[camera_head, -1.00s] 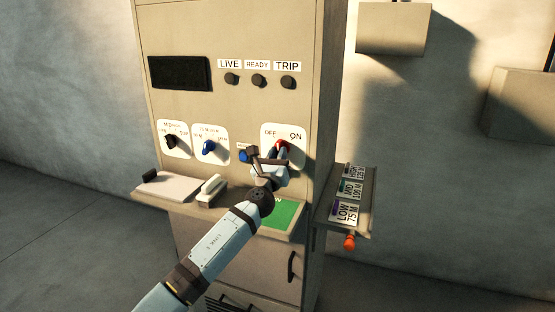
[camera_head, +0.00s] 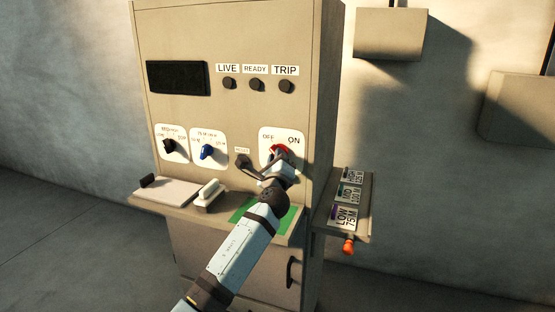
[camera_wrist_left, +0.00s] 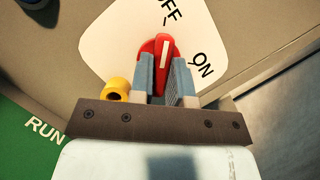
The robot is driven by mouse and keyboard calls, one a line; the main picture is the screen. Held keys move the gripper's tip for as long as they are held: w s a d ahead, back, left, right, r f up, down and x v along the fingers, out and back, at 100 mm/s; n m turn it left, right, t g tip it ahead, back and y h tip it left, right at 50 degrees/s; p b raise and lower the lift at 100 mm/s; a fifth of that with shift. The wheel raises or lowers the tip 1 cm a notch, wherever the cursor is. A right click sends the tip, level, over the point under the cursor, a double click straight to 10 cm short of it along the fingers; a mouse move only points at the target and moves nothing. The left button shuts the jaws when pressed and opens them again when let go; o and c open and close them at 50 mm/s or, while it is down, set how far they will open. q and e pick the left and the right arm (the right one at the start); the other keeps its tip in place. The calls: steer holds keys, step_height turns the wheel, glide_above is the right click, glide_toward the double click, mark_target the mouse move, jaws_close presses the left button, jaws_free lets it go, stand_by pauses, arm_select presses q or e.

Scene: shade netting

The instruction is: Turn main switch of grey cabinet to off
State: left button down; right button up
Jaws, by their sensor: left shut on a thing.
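The grey cabinet (camera_head: 230,115) stands in front of me, beige in this light. Its main switch (camera_head: 280,150) is a red handle on a white plate marked OFF and ON. In the left wrist view the red handle (camera_wrist_left: 158,48) sits between the two blue-grey fingers of my left gripper (camera_wrist_left: 166,78), which is shut on it. The white line on the handle points up, nearer to the OFF word than to ON. In the head view my left gripper (camera_head: 277,164) hides the lower part of the switch. My right gripper is not in view.
Black (camera_head: 169,145) and blue (camera_head: 207,151) knobs are left of the switch, with a dark button (camera_head: 243,161) between. A shelf (camera_head: 150,196) juts out below. A side shelf (camera_head: 370,200) holds labelled plates. A small yellow part (camera_wrist_left: 117,89) is beside my left finger.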

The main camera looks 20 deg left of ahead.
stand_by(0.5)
arm_select(q)
steer(key=c, duration=1.1)
jaws_free()
steer(key=v, duration=1.3)
steer(key=shift+s+d+b, duration=0.2)
steer(key=shift+s+b, duration=0.1)
steer(key=shift+s, duration=0.1)
